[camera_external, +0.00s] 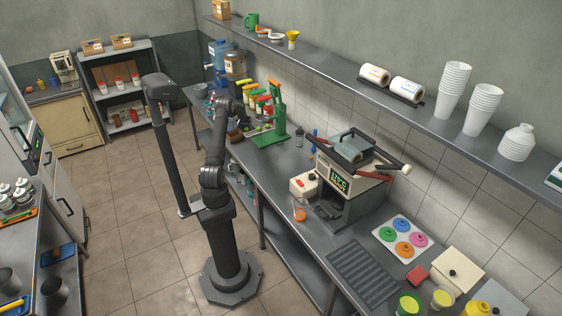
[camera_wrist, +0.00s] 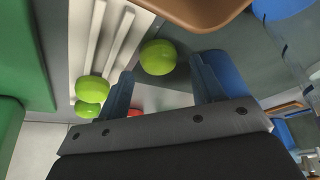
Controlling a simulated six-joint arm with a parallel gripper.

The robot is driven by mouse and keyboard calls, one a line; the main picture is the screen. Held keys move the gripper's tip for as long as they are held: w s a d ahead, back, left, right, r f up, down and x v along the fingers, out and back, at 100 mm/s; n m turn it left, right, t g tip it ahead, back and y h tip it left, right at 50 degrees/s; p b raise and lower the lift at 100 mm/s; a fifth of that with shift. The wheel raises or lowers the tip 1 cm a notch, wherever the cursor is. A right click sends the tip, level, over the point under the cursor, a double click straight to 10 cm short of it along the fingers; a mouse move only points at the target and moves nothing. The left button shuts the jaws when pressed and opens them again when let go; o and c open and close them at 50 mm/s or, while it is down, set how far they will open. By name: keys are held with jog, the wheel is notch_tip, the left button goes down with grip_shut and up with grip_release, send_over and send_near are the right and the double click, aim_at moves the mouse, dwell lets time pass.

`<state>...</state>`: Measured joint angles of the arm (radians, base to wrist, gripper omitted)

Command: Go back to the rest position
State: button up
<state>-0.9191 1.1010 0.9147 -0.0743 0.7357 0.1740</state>
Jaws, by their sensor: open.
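My gripper shows in the wrist view (camera_wrist: 161,66), with its two dark blue-grey fingers spread apart and nothing held between them. Beyond the fingertips lies a green lime (camera_wrist: 158,57), and two more limes (camera_wrist: 93,90) sit left of the left finger. In the external view my arm reaches over the left part of the counter, near the green press (camera_external: 281,118). The fingers are too small there to make out clearly.
The counter (camera_external: 262,165) runs along the tiled wall under a long shelf (camera_external: 330,70). A press machine with a green display (camera_external: 338,182) stands mid-counter. A brown edge (camera_wrist: 195,12) and a green surface (camera_wrist: 22,55) are close in the wrist view. The floor (camera_external: 125,205) is clear.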

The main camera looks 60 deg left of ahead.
notch_tip(320, 180, up, 18)
jog(key=d+r, duration=0.1)
jog(key=d, duration=0.5)
jog(key=d+r+m, duration=0.1)
jog(key=d, duration=0.5)
jog(key=d+r+m, duration=0.1)
jog(key=d, duration=0.6)
jog(key=shift+w+d+t+h, duration=0.1)
jog(key=shift+w+t+h, duration=0.2)
jog(key=shift+w, duration=0.05)
jog(key=w+d+f+m, duration=0.1)
jog(key=w+d+f, duration=0.1)
jog(key=d, duration=0.5)
jog(key=w+d+f+m+h, duration=0.1)
jog(key=d+f, duration=0.2)
jog(key=d, duration=0.3)
jog(key=w+d+f+m, duration=0.1)
jog(key=w+d+f, duration=0.1)
jog(key=d, duration=0.5)
jog(key=shift+w+d+f+m, duration=0.3)
jog(key=shift+f+m, duration=0.1)
jog(key=shift+f, duration=0.45)
jog(key=shift+o, duration=0.5)
